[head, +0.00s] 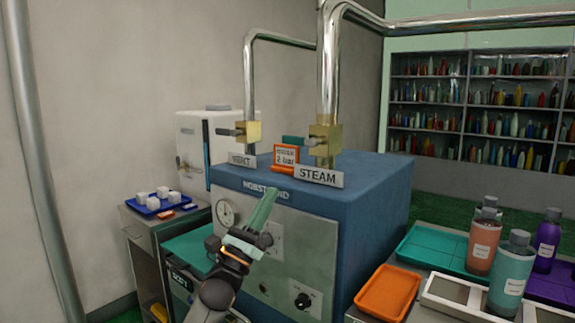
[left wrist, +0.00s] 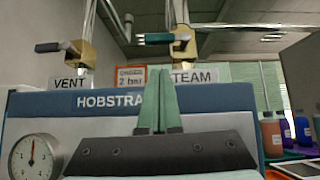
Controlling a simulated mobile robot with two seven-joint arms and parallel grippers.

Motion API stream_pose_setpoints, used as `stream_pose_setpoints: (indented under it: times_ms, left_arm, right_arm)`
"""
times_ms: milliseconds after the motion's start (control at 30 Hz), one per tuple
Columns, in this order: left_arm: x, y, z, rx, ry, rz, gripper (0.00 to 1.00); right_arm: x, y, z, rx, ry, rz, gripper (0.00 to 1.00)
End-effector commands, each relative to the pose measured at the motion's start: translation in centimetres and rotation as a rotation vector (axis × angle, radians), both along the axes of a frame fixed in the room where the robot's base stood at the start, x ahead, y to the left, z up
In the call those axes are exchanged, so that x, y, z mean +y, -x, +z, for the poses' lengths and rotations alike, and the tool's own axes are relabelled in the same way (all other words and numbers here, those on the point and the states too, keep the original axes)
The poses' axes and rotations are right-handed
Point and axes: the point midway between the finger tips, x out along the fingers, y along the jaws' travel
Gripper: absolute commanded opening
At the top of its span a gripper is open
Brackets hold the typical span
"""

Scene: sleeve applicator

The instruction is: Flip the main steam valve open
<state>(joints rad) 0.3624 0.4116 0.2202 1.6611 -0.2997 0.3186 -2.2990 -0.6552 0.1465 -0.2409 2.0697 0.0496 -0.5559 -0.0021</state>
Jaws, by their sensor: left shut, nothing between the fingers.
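The steam valve (head: 323,140) is a brass block on the thick vertical pipe, above the blue machine's STEAM sign (head: 318,176). Its green lever (head: 293,141) sticks out level to the left, crosswise to the pipe. In the left wrist view the valve (left wrist: 183,46) and its lever (left wrist: 154,39) are above and beyond my fingertips. My left gripper (head: 263,208) is in front of the machine's front panel, below the lever and apart from it. Its green fingers (left wrist: 160,88) are together, pointing up, with nothing between them. My right gripper is not in view.
A vent valve (head: 253,131) with a dark lever stands left of the steam valve, above the VENT sign (head: 242,160). An orange-framed pressure sign (head: 286,157) sits between the two pipes. Trays and bottles (head: 511,275) fill the bench at right.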

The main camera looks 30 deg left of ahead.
Motion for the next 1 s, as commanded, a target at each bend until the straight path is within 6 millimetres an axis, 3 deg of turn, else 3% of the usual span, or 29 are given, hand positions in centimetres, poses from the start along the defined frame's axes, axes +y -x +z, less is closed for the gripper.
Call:
stream_pose_setpoints:
  times_ms: [567,1000]
  left_arm:
    - [0.2,-0.2,1.0,-0.021,-0.029,0.026,0.00]
    - [-0.2,-5.0,6.0,-0.021,-0.029,0.026,0.00]
  right_arm:
    - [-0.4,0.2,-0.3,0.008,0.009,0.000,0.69]
    - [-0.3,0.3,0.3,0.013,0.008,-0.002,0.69]
